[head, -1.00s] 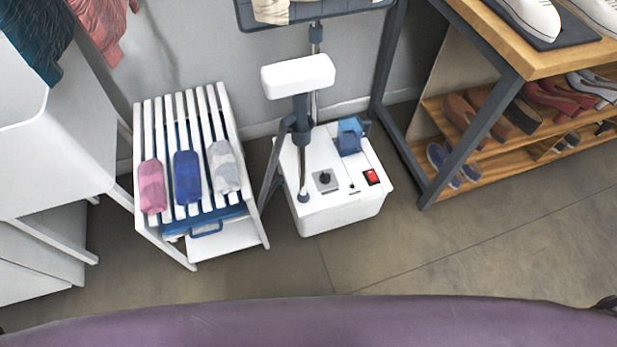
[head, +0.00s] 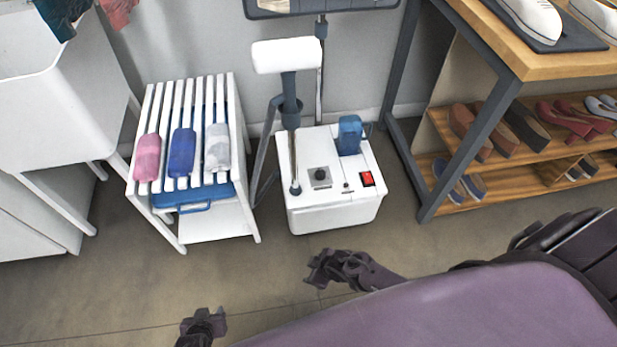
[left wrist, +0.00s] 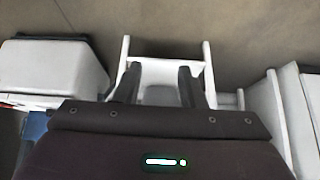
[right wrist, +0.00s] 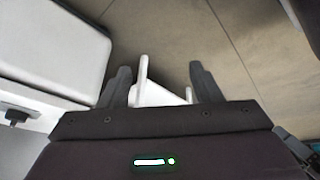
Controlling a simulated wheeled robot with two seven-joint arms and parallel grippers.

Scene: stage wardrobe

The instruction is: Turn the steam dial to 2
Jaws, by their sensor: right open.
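The steam dial (head: 320,175) is a dark round knob on a grey square plate, on top of the white steamer base (head: 335,215) in the head view. Its pointer and numbers are too small to read. My right gripper (head: 315,268) is open and empty, in front of and below the steamer base, apart from it. My left gripper (head: 204,319) is open and empty, lower and further left, in front of the slatted rack. The right wrist view shows the open right fingers (right wrist: 160,82); the left wrist view shows the open left fingers (left wrist: 160,80).
A red switch (head: 367,179) and a blue-grey bottle-like part (head: 349,135) sit on the steamer base beside the dial. A pole rises behind. The white slatted rack (head: 207,100) with rolled cloths stands left; a shoe shelf (head: 495,155) stands right. The floor in front is clear.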

